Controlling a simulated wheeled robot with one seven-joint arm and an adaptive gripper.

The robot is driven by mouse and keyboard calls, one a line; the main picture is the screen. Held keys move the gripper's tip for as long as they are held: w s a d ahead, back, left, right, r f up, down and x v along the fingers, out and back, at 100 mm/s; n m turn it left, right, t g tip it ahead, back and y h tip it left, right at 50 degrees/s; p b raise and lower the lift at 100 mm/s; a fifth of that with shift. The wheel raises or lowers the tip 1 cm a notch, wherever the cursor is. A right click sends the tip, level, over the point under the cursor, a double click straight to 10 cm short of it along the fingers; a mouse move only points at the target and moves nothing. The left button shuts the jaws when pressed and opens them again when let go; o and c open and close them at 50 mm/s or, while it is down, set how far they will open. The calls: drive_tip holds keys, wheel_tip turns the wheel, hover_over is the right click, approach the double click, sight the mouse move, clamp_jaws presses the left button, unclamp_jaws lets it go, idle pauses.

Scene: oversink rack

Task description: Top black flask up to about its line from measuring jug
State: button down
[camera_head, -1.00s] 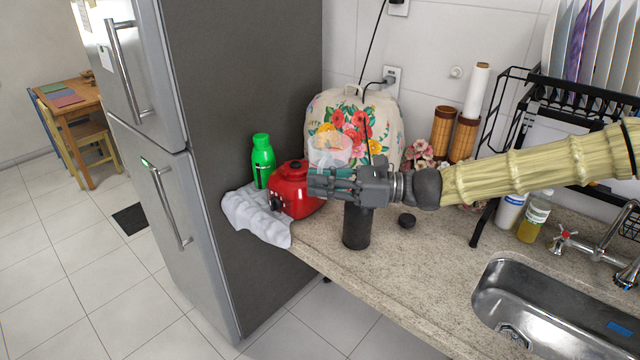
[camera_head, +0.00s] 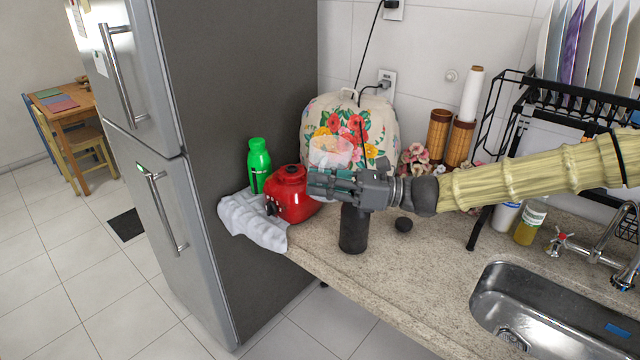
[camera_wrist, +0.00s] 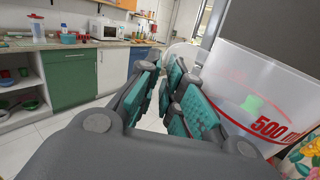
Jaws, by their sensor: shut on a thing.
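The black flask (camera_head: 353,232) stands upright on the counter, its top partly hidden behind my gripper. A black round cap (camera_head: 403,224) lies on the counter to its right. My gripper (camera_head: 318,182) is above the flask and slightly left of it, with teal finger pads, shut on the measuring jug (camera_head: 330,152). The clear jug shows faintly behind the fingers. In the wrist view the jug (camera_wrist: 258,92) is large at right with a red 500 mark, beside the gripper's fingers (camera_wrist: 170,95). The grip point, the liquid level and the flask's line cannot be made out.
A red appliance (camera_head: 291,195), a green bottle (camera_head: 259,165) and a grey cloth (camera_head: 252,222) are left of the flask. A floral cover (camera_head: 350,112) stands behind. The sink (camera_head: 545,312) and dish rack (camera_head: 500,110) are at right. Counter in front of the cap is clear.

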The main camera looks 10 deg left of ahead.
sight(326, 162)
drive_tip(key=shift+w+d+r+m+t+y+b, duration=0.35)
drive_tip(key=shift+w+d+r+m+y, duration=0.3)
drive_tip(key=shift+d+m+y, duration=0.25)
idle(0.9)
drive_tip(key=shift+w+r+m+t+y, duration=0.1)
drive_tip(key=shift+r+m+t+y, duration=0.55)
drive_tip(key=shift+r+m+y, duration=0.75)
drive_tip(key=shift+w+d+r+m+t+y+b, duration=0.1)
drive_tip(key=shift+d+m+t+y, duration=0.1)
drive_tip(key=shift+m+t, duration=0.45)
drive_tip(key=shift+w+d+r+m+t+y+b, duration=0.15)
drive_tip(key=shift+m+t, duration=0.25)
drive_tip(key=shift+m, duration=0.4)
drive_tip(key=shift+w+d+r+m+t+y+b, duration=0.1)
drive_tip(key=shift+m+t+y, duration=0.15)
drive_tip(key=shift+m+t, duration=0.4)
drive_tip(key=shift+w+d+r+m+t, duration=0.1)
drive_tip(key=shift+w+d+m+t, duration=0.05)
drive_tip(key=shift+m+t, duration=0.55)
drive_tip(key=shift+w+d+m+t, duration=0.1)
drive_tip(key=shift+d+m+t, duration=0.05)
drive_tip(key=shift+m+t, duration=0.55)
drive_tip(key=shift+w+d+r+m+t, duration=0.1)
drive_tip(key=shift+w+d+m+t, duration=0.05)
drive_tip(key=shift+m+t, duration=0.5)
